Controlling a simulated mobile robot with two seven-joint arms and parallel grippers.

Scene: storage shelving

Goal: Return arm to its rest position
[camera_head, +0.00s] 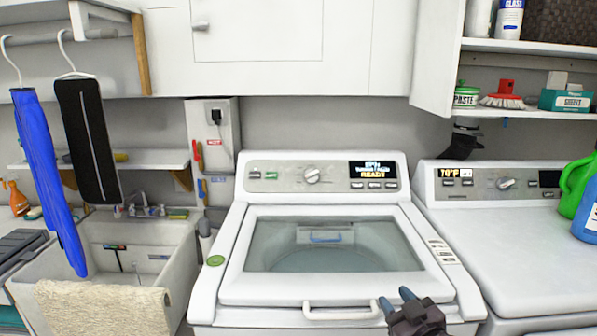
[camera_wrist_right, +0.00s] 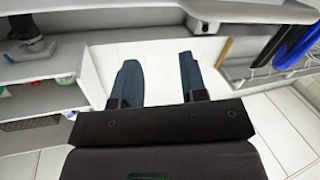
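My right gripper (camera_head: 396,300) shows at the bottom of the head view, right of centre, in front of the washer's white door handle (camera_head: 340,311). In the right wrist view its two blue fingers (camera_wrist_right: 158,82) are apart with nothing between them, so it is open and empty. Whether it touches the handle or is only in front of it I cannot tell. The top-loading washer (camera_head: 229,266) has its glass lid closed and its display lit. My left gripper is not in either view.
A dryer (camera_head: 520,255) stands to the right with green and blue jugs (camera_head: 578,190) on it. A sink (camera_head: 130,240) with a beige towel (camera_head: 105,308) is on the left. Blue and black garments (camera_head: 45,165) hang there. A cabinet shelf (camera_head: 530,111) juts out upper right.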

